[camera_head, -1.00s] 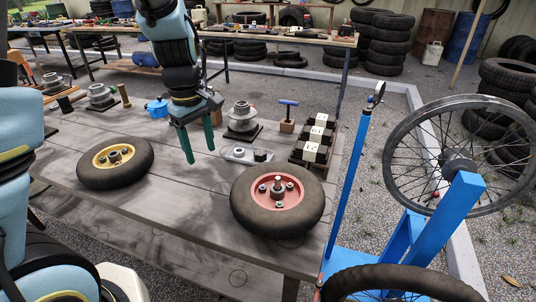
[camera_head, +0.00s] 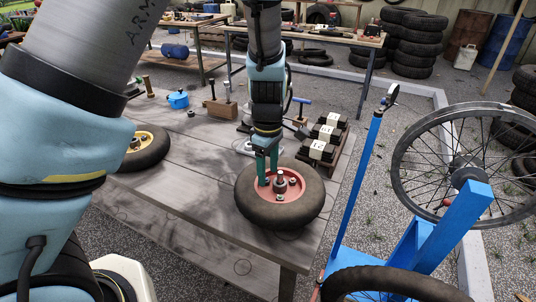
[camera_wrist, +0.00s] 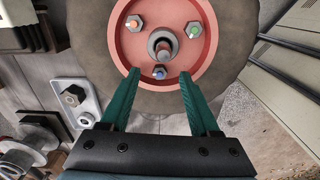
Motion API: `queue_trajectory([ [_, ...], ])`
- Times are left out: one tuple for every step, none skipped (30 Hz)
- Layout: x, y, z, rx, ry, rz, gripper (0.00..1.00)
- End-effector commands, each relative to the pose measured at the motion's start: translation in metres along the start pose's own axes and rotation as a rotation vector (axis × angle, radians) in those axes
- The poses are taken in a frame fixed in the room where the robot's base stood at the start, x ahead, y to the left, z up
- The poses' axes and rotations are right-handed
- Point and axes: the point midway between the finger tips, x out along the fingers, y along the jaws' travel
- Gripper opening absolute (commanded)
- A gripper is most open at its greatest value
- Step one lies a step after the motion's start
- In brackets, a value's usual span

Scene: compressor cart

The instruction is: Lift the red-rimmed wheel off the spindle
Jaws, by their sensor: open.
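The red-rimmed wheel (camera_head: 310,205) lies flat on the wooden table near its front right corner. The spindle (camera_head: 280,177) stands up through its hub; in the wrist view the spindle (camera_wrist: 163,46) shows in the middle of the red rim (camera_wrist: 188,80), with several nuts or studs around it. My gripper (camera_head: 267,172) points down at the rim's left side. In the wrist view my gripper (camera_wrist: 158,78) is open, its two green fingers apart, with a blue-tipped stud (camera_wrist: 159,72) between their tips. Nothing is held. I cannot tell whether the fingertips touch the rim.
A yellow-rimmed wheel (camera_head: 145,150) lies to the left, partly behind my arm. Black blocks with white labels (camera_head: 322,140) stand behind the red-rimmed wheel. A blue stand (camera_head: 430,230) with a spoked wheel (camera_head: 405,165) is on the right. The table's front middle is clear.

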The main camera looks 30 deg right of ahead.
Motion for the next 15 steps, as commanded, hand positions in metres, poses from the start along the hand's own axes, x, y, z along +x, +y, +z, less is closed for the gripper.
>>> queue_trajectory([
  [0.009, -0.001, 0.000, -0.001, 0.000, -0.005, 0.62],
  [0.013, -0.001, 0.000, -0.001, 0.000, -0.004, 0.62],
  [0.018, -0.001, -0.001, -0.002, 0.000, -0.004, 0.62],
  [0.022, -0.001, -0.001, -0.002, 0.000, -0.004, 0.62],
  [0.025, -0.001, -0.001, -0.001, 0.000, -0.002, 0.62],
  [0.029, -0.001, 0.000, 0.000, 0.000, -0.002, 0.62],
  [0.031, -0.001, 0.000, 0.000, -0.001, -0.002, 0.62],
  [0.034, -0.001, 0.000, 0.001, -0.001, -0.002, 0.62],
  [0.036, -0.001, 0.000, 0.000, 0.000, -0.002, 0.62],
  [0.037, -0.001, 0.000, 0.000, 0.000, -0.001, 0.62],
  [0.038, 0.000, 0.000, 0.000, 0.000, 0.000, 0.62],
  [0.039, 0.000, 0.000, 0.000, 0.000, 0.000, 0.62],
  [0.039, 0.000, 0.000, 0.000, 0.000, 0.000, 0.62],
  [0.039, 0.000, 0.000, 0.000, 0.000, 0.000, 0.62],
  [0.039, 0.000, 0.000, 0.000, 0.000, 0.001, 0.62],
])
